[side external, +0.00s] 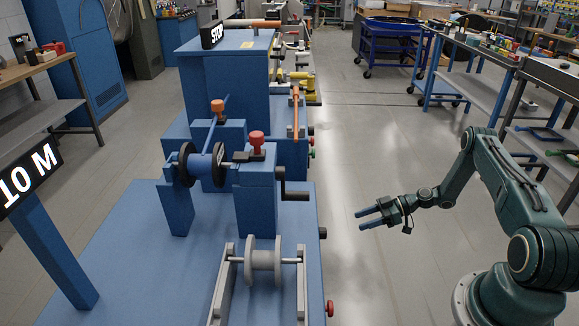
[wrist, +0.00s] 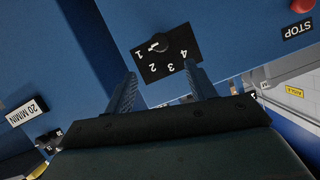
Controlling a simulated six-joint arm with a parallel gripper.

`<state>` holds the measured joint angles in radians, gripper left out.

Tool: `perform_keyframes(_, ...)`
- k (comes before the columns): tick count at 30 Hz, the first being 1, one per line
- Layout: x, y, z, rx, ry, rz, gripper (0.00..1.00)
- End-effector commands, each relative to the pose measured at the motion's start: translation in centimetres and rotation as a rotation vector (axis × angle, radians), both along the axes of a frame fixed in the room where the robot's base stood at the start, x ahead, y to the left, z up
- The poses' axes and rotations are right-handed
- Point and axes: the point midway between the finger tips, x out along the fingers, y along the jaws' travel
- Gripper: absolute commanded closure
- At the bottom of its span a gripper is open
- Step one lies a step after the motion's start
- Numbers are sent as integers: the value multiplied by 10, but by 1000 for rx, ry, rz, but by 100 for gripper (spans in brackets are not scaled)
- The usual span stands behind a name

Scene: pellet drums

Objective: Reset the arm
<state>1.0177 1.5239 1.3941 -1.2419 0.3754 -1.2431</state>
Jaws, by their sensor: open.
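My gripper (side external: 360,219) is in the side view, right of the blue machine bench (side external: 120,270), held in the air over the floor. Its two blue fingers are apart, point left toward the bench and hold nothing. In the wrist view the open fingers (wrist: 160,69) frame a black dial plate (wrist: 172,62) marked 1 to 4 on a blue panel. A small dark knob (wrist: 157,43) sits on the plate. I cannot tell the distance to the plate, and no contact shows. My arm is bent, reaching left from its base.
A black crank (side external: 296,192) and a red knob (side external: 330,308) stick out from the machine's right side. A grey spool (side external: 263,262) and a blue spool (side external: 202,166) sit on it. Workbenches (side external: 478,55) stand behind my arm. The aisle floor (side external: 365,140) is clear.

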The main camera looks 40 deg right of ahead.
Motion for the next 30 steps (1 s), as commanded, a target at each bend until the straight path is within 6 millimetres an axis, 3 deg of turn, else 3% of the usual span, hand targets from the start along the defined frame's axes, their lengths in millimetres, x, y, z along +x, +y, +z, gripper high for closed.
perform_keyframes(5, 2, 0, 3, -4, 5, 3, 44)
perform_keyframes(11, 10, 1, 20, -29, 43, 25, 44)
perform_keyframes(20, 33, 12, 76, -110, 163, 69, 44)
perform_keyframes(30, 48, 37, 148, -220, 302, 82, 44)
